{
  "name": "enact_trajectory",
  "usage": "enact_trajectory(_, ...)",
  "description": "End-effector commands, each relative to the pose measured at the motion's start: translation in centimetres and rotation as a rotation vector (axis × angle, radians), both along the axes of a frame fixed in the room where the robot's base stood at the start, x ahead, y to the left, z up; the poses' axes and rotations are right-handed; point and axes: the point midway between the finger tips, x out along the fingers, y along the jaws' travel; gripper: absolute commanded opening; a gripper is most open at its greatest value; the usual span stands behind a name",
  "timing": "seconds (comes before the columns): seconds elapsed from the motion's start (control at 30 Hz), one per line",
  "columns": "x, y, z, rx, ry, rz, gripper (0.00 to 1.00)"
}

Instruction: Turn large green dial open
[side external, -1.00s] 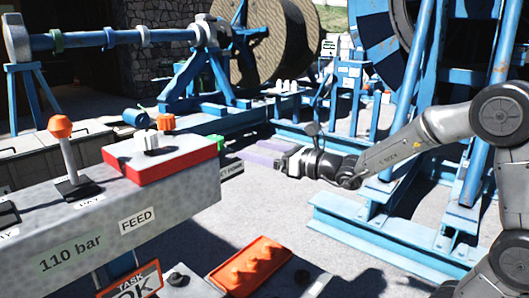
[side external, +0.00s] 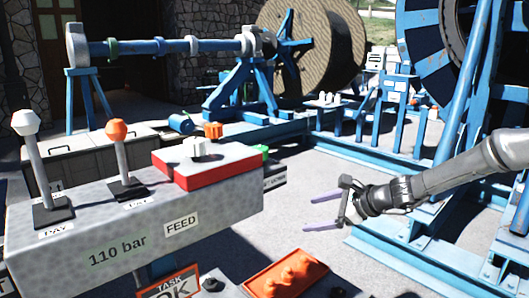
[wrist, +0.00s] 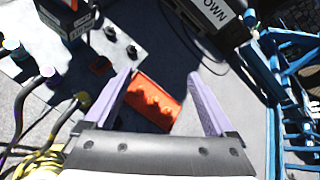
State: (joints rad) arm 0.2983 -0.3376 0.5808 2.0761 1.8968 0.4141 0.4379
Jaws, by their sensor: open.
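A small green part (side external: 263,151), possibly the green dial, shows behind the red block (side external: 215,168) at the right end of the grey console; most of it is hidden and its setting cannot be read. My gripper (side external: 308,214) is open and empty, in the air to the right of the console and apart from it, its two purple fingers pointing left. In the wrist view my gripper (wrist: 160,78) is open above an orange-red tray (wrist: 150,103). I cannot make out a green dial in the wrist view.
The grey console (side external: 110,250) carries a white-topped lever (side external: 37,160), an orange-topped lever (side external: 123,165) and a white knob (side external: 198,148). The orange tray (side external: 285,274) is low in front. A black box marked DOWN (wrist: 207,25) is near the right finger. Blue frames stand behind.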

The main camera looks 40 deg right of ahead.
Motion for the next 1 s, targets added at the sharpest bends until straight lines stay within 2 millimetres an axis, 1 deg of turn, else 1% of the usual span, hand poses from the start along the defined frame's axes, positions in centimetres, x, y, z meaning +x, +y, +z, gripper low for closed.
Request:
enact_trajectory(0.03, -0.6, -0.7, -1.1, -0.097, 0.044, 0.026, 0.90)
enact_trajectory(0.1, -1.3, -2.0, -2.4, -0.247, 0.102, 0.065, 0.90)
enact_trajectory(0.17, -1.9, -3.4, -3.1, -0.380, 0.141, 0.097, 0.90)
enact_trajectory(0.2, -2.1, -4.4, -3.3, -0.469, 0.164, 0.116, 0.90)
enact_trajectory(0.27, -2.4, -5.8, -3.4, -0.604, 0.188, 0.145, 0.90)
enact_trajectory(0.37, -2.4, -8.2, -3.0, -0.832, 0.212, 0.194, 0.90)
enact_trajectory(0.43, -2.1, -9.7, -2.1, -0.994, 0.214, 0.226, 0.90)
enact_trajectory(0.5, -1.6, -10.9, -0.9, -1.153, 0.201, 0.257, 0.90)
enact_trajectory(0.6, -0.5, -11.9, 1.3, -1.381, 0.163, 0.303, 0.90)
enact_trajectory(0.67, 0.2, -12.1, 2.7, -1.514, 0.127, 0.332, 0.90)
enact_trajectory(0.77, 1.6, -11.6, 5.3, -1.729, 0.045, 0.382, 0.90)
enact_trajectory(0.87, 2.9, -10.1, 7.8, -1.933, -0.065, 0.436, 0.90)
enact_trajectory(0.97, 3.9, -7.7, 9.9, -2.121, -0.201, 0.496, 0.90)
enact_trajectory(1.0, 4.2, -6.5, 10.6, -2.186, -0.258, 0.522, 0.90)
